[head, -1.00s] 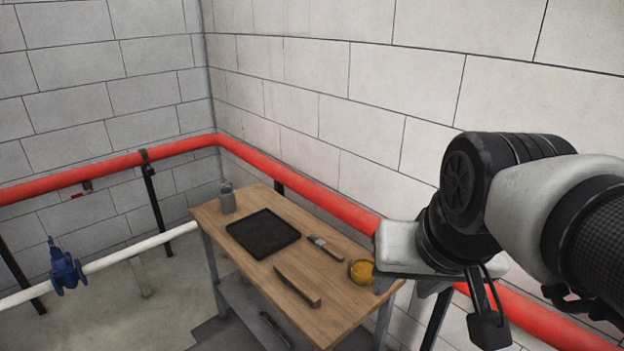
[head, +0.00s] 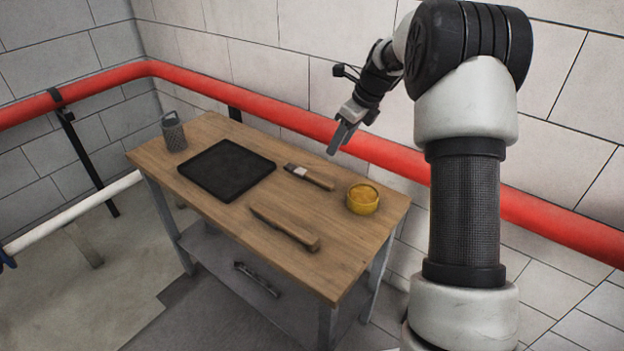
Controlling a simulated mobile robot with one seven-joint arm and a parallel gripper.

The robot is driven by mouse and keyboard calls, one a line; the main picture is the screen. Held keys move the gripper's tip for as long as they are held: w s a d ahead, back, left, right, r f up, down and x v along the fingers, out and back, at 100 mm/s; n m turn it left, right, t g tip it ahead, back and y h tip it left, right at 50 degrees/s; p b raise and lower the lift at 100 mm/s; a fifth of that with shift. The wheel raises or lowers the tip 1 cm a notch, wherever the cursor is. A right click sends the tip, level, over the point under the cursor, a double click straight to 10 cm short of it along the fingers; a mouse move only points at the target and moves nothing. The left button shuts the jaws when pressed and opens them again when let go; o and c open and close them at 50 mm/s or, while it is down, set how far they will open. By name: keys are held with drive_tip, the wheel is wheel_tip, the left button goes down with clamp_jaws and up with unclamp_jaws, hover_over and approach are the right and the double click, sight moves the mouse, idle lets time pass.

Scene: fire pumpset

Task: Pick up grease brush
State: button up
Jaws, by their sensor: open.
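A brush (head: 310,177) with a wooden handle, a pale ferrule and dark bristles lies flat on the wooden table (head: 330,267), near its wall side. I take it to be the grease brush.
A long wooden tool (head: 285,228) lies near the table's front edge. A black tray (head: 227,170) and a grey perforated container (head: 174,131) are to the left. A red pipe (head: 285,118) runs along the wall behind the table. A dark tool (head: 257,280) lies on the lower shelf.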

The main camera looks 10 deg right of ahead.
drive_tip(key=b, duration=0.1)
approach(319, 178)
drive_tip(key=shift+s+a+f, duration=0.1)
drive_tip(key=shift+a+f, duration=0.2)
drive_tip(key=shift+f, duration=0.3)
drive_tip(key=shift+s+a+f, duration=0.1)
drive_tip(key=shift+a+f, duration=0.15)
drive_tip(key=shift+f, duration=0.35)
drive_tip(key=shift+w+b+x, duration=0.2)
drive_tip(key=shift+b+x, duration=0.15)
drive_tip(key=shift+x, duration=1.15)
drive_tip(key=shift+w+b+x, duration=0.2)
drive_tip(key=shift+b+x, duration=0.15)
drive_tip(key=shift+x, duration=1.1)
drive_tip(key=shift+d+r, duration=0.1)
drive_tip(key=shift+d, duration=0.1)
drive_tip(key=shift+c, duration=0.2)
clamp_jaws()
